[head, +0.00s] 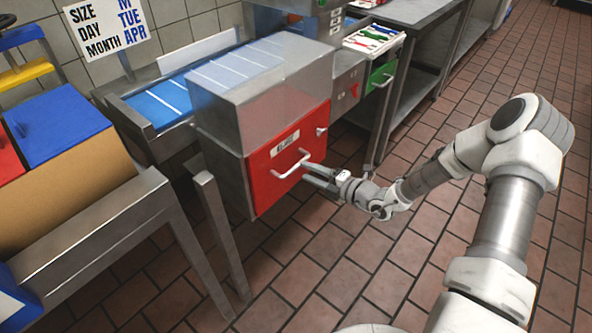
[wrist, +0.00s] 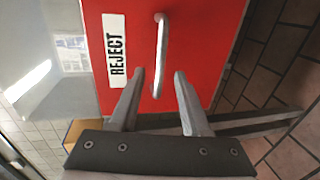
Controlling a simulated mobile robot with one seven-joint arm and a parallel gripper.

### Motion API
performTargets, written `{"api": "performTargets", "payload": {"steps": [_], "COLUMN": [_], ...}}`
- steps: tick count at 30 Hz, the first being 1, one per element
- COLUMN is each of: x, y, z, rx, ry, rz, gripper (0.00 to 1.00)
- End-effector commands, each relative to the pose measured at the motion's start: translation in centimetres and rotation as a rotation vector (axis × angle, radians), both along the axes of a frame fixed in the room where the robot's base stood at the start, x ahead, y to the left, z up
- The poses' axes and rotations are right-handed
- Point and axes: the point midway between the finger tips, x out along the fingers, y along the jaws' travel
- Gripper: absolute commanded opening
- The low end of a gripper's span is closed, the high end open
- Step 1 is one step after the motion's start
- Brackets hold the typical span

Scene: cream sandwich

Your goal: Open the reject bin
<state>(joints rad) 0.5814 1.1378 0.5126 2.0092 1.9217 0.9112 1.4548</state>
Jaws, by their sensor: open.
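The reject bin is a red front panel (head: 270,178) on the metal machine in the head view, and it looks shut. It also fills the middle of the wrist view (wrist: 205,45), with a white REJECT label (wrist: 115,50). Its silver bar handle (head: 291,163) stands off the panel; in the wrist view the handle (wrist: 160,55) lies ahead of the fingertips, roughly in line with the gap between them. My gripper (head: 305,174) is open and empty, close to the handle. In the wrist view its fingers (wrist: 160,75) reach toward the handle's lower end. Contact cannot be told.
A blue conveyor (head: 165,102) runs into the machine's hood. A green-fronted bin (head: 381,76) is farther back on the right. A metal table (head: 95,215) with boxes stands at left. The tiled floor (head: 330,270) in front of the red panel is clear apart from my arm.

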Motion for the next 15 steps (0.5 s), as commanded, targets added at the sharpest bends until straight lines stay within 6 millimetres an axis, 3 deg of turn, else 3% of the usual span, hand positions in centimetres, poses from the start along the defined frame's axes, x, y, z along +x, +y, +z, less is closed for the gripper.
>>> {"api": "performTargets", "payload": {"steps": [6, 15], "x": [2.2, 3.2], "y": [2.9, 4.1], "z": [-1.0, -1.1], "rx": [-0.001, -0.001], "ry": [-0.001, -0.001], "rz": [0.002, 0.000], "gripper": [0.47, 0.47]}}
